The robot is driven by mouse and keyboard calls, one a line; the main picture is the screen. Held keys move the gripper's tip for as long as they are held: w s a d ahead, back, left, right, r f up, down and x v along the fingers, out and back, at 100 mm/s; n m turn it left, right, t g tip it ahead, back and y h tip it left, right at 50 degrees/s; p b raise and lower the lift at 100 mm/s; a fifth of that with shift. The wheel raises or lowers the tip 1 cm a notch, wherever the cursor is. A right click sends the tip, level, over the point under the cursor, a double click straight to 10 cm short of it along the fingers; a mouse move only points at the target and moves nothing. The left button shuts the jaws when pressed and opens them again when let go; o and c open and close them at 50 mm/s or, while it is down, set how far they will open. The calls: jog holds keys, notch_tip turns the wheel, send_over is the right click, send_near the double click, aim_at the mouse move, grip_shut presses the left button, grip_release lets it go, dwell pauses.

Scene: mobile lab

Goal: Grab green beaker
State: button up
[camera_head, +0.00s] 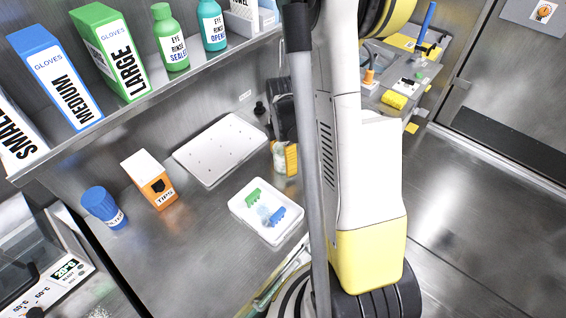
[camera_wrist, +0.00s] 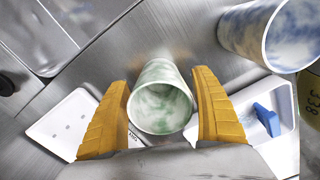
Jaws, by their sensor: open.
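The green beaker (camera_wrist: 162,98) is a pale cup with green marbling, and it shows in the wrist view between the two yellow fingers of my gripper (camera_wrist: 163,88). My gripper is open around it, with a narrow gap visible on each side. In the head view my gripper (camera_head: 285,158) is at the back of the bench, largely covered by my own arm. The green beaker cannot be made out clearly there. A larger blue-marbled beaker (camera_wrist: 270,35) stands at the upper right of the wrist view, close to the right finger.
A flat white tray (camera_head: 222,148) and a smaller white tray (camera_head: 237,206) with green and blue pieces lie on the bench. An orange tips box (camera_head: 150,180) and a blue-capped jar (camera_head: 103,206) stand to the left. A shelf with glove boxes (camera_head: 110,52) hangs above.

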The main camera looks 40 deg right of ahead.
jog(key=c, duration=1.2)
